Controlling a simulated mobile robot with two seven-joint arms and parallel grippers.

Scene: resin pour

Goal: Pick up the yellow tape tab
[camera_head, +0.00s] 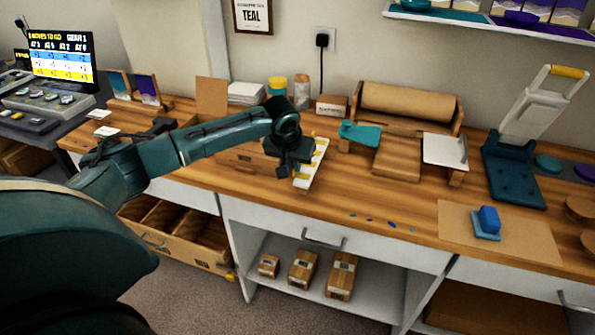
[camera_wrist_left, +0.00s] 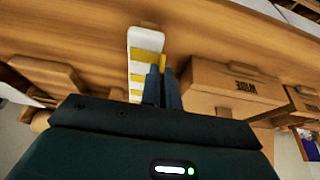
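A white strip (camera_head: 316,158) with several yellow tape tabs lies on the wooden bench in the head view. In the left wrist view the strip (camera_wrist_left: 146,38) runs away from my gripper, with yellow bands across it. My left gripper (camera_head: 297,172) is low at the strip's near left side. In the left wrist view its two fingers (camera_wrist_left: 162,78) are close together. The end of one yellow tape tab (camera_wrist_left: 162,62) overhangs the strip and shows between the fingertips; it looks pinched there. The tab still lies along the strip. My right gripper is not in view.
A wooden box marked WIDE (camera_wrist_left: 232,86) stands close beside the fingers in the left wrist view. A paper-roll holder (camera_head: 405,105) and a teal tool (camera_head: 360,133) are right of the strip. The bench front between strip and brown mat (camera_head: 460,225) is mostly clear.

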